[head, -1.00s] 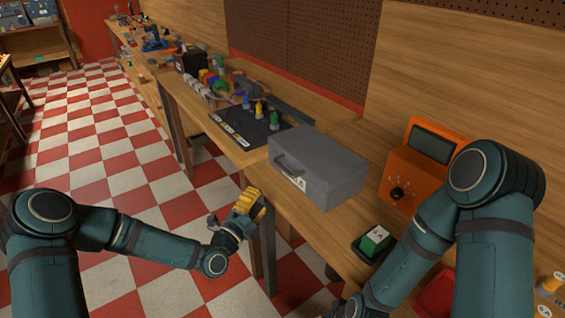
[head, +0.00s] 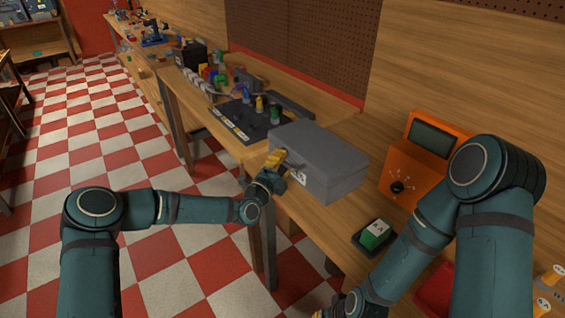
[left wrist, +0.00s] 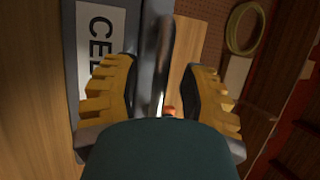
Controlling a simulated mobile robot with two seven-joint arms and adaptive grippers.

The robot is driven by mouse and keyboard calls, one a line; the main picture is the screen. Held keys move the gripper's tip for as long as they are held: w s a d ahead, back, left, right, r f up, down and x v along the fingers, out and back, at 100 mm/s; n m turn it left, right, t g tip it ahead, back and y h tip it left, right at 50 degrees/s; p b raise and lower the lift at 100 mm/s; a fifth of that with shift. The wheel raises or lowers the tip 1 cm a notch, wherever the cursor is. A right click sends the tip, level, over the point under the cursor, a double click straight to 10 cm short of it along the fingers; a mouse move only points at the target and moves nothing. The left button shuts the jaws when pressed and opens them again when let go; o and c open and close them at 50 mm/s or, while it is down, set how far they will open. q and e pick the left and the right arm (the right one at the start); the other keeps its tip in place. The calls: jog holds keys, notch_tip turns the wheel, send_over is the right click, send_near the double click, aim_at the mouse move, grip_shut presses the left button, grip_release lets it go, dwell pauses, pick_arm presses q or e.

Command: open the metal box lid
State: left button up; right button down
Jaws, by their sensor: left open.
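The grey metal box (head: 325,155) sits shut on the workbench, its lid down. My left gripper (head: 274,168) is at the box's front face, beside its handle. In the left wrist view, the yellow fingers of my left gripper (left wrist: 162,78) are open, one on each side of the metal handle (left wrist: 166,45), with gaps between. A white label (left wrist: 100,40) with dark letters shows on the box's face. My right gripper (head: 345,306) is low at the bottom edge of the head view, mostly cut off.
An orange device (head: 425,160) with a knob and screen stands right of the box. A small green-and-white block (head: 376,235) on a dark tray lies in front of it. A black mat (head: 240,122) with coloured pieces lies beyond the box. A pegboard wall runs behind.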

pick_arm(q)
grip_shut()
jog(key=shift+r, duration=0.25)
